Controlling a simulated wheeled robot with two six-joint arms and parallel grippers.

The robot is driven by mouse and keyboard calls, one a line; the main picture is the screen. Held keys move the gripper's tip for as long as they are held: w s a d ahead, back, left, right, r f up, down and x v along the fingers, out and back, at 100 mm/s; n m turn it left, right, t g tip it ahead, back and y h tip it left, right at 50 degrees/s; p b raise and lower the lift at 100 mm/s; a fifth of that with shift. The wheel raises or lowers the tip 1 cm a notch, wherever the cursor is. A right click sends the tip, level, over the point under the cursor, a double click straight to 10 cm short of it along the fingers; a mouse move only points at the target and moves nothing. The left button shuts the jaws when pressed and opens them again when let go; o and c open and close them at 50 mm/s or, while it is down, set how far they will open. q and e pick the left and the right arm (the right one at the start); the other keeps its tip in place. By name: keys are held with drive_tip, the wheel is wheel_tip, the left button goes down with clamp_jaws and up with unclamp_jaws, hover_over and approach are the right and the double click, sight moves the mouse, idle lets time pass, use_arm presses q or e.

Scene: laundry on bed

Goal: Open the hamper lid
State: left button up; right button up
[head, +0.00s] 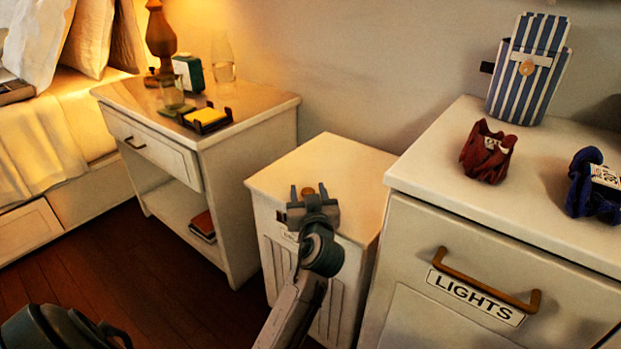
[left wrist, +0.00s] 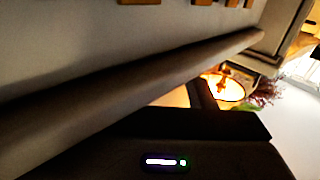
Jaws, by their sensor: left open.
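The hamper (head: 277,243) is a white box with a slatted front, standing between the nightstand and the dresser. Its flat lid (head: 345,165) lies level and closed on top. A small brown knob or tab (head: 308,192) shows near the lid's front edge, partly behind my gripper. My left gripper (head: 312,191) is open at the front edge of the lid, with its fingers around or just in front of the knob; I cannot tell whether they touch it. A label on the hamper's front is mostly hidden by the gripper. My right gripper is not in view.
The nightstand (head: 250,115) at left holds a lamp (head: 161,40), glassware and a yellow notepad (head: 205,117). The dresser (head: 420,175) at right, with a "LIGHTS" drawer, bears a striped box (head: 528,75), a red cloth (head: 488,152) and a blue cloth (head: 593,188). The lid top is bare.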

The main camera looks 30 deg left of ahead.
use_arm(q)
drive_tip(key=shift+w+a, duration=0.2)
drive_tip(key=shift+w, duration=0.05)
drive_tip(key=shift+r, duration=0.1)
drive_tip(key=shift+s+d, duration=0.1)
drive_tip(key=shift+c, duration=0.2)
clamp_jaws()
drive_tip(key=shift+r, duration=0.15)
